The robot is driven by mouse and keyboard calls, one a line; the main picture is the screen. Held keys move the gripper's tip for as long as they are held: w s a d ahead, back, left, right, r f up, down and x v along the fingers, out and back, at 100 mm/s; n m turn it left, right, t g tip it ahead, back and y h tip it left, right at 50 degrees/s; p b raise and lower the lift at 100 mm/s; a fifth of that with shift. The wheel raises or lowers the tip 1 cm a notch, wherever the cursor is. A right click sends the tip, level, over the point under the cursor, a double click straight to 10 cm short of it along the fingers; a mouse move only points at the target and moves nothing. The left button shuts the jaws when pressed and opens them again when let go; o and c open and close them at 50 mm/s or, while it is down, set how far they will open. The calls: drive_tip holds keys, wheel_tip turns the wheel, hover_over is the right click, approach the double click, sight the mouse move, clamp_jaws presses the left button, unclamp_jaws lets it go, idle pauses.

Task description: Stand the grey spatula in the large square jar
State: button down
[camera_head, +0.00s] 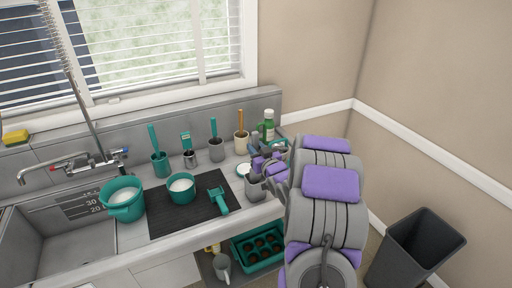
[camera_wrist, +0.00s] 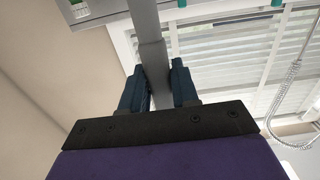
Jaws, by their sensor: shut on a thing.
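My gripper (camera_head: 262,163) is above the right end of the counter, partly hidden by my arm. In the wrist view its two dark fingers (camera_wrist: 158,88) are shut on the grey spatula (camera_wrist: 150,50), a grey bar running up between them. In the head view a short grey piece of the spatula (camera_head: 255,138) shows above the gripper. A grey jar (camera_head: 255,188), which looks like the large square jar, stands on the counter just below the gripper, partly hidden. I cannot tell whether the spatula's lower end is inside it.
A teal cup with a brush (camera_head: 160,166), a metal cup (camera_head: 190,159), a grey cup (camera_head: 216,152), a cream jar (camera_head: 241,144) and a green bottle (camera_head: 267,130) stand at the back. Teal pots and a teal tool lie around the dark mat (camera_head: 165,221). The sink is left.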

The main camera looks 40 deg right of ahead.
drive_tip(key=shift+f+b, duration=1.25)
drive_tip(key=shift+f, duration=2.5)
drive_tip(key=c, duration=0.8)
unclamp_jaws()
drive_tip(key=shift+v, duration=1.5)
drive_tip(key=shift+p+v, duration=6.95)
drive_tip(key=shift+v, duration=1.7)
